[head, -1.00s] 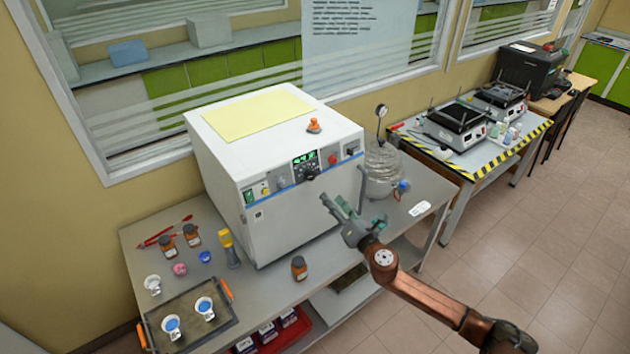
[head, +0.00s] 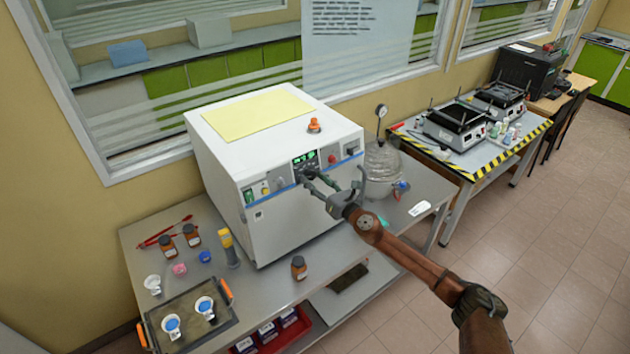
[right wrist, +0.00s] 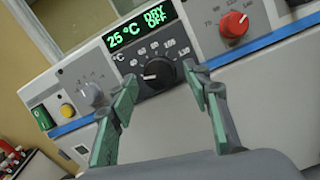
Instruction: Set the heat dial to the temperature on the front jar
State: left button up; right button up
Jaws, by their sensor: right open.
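The black heat dial (right wrist: 157,72) is on the front panel of the white oven (head: 290,222), under a green display (right wrist: 142,29) reading 25 °C and DRY OFF. Its white pointer mark faces left. My right gripper (right wrist: 161,84) is open, with one finger at each side of the dial in the right wrist view; I cannot tell whether they touch it. In the head view the right gripper (head: 312,181) is at the panel and partly covers the dial. The front jar (head: 299,268), brown with a dark cap, stands on the bench before the oven; its label is unreadable. My left gripper is not in view.
A red knob (right wrist: 234,24) is right of the dial, and a grey knob (right wrist: 90,94) and yellow button (right wrist: 67,110) are left. A glass vessel (head: 382,165) stands right of the oven. A tray (head: 190,342) with cups and several bottles occupy the bench's left.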

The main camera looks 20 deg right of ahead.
jog(key=c, duration=1.2)
jog(key=shift+o, duration=0.2)
jog(key=m+p, duration=0.2)
jog(key=m+h+p, duration=0.1)
jog(key=shift+a+r+m, duration=0.15)
jog(key=shift+r+m, duration=0.1)
jog(key=shift+m, duration=0.05)
jog(key=m+h+p, duration=0.1)
jog(key=m+p, duration=0.1)
jog(key=m, duration=0.1)
jog(key=m+p, duration=0.3)
jog(key=shift+s+a+r+h, duration=0.1)
jog(key=shift+h, duration=0.3)
jog(key=m+p, duration=0.2)
jog(key=m, duration=0.1)
jog(key=m+h+p, duration=0.1)
jog(key=m+p, duration=0.2)
jog(key=m, duration=0.1)
jog(key=shift+a+r+g, duration=0.1)
jog(key=shift+r+g, duration=0.05)
jog(key=shift+g, duration=0.15)
jog(key=shift+m+g+p, duration=0.3)
jog(key=shift+m+p, duration=0.95)
jog(key=shift+m, duration=0.45)
